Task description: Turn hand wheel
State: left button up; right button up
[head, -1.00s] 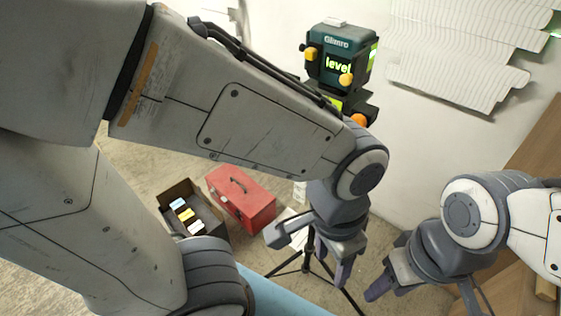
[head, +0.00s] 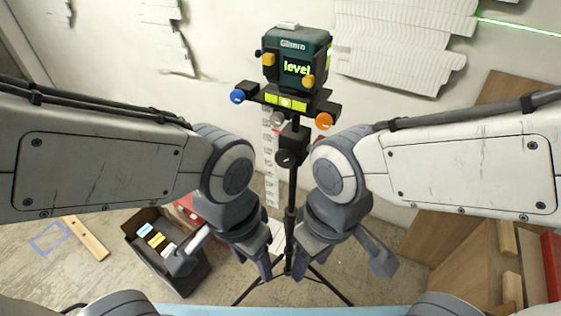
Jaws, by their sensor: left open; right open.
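A dark green laser level (head: 296,57) with a lit "level" display sits on a black tripod (head: 291,195). Round knobs show on its mount: a blue one (head: 237,96) at left, an orange one (head: 323,121) at right, a grey one (head: 278,118) and a black one (head: 286,158) lower down. Which of these is the hand wheel I cannot tell. My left gripper (head: 223,265) is open and empty, below and left of the mount. My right gripper (head: 338,266) is open and empty, below and right of it. Both are apart from the knobs.
A dark box (head: 190,282) with several coloured packs stands on the floor at left. A red toolbox (head: 187,207) is mostly hidden by my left arm. Wooden boards (head: 455,245) lean at right. A white wall (head: 225,120) with peeling panels is behind the tripod.

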aim_at(284, 158)
jog(key=z, duration=0.7)
jog(key=k, duration=1.15)
jog(key=u, duration=0.95)
jog(key=i, duration=0.5)
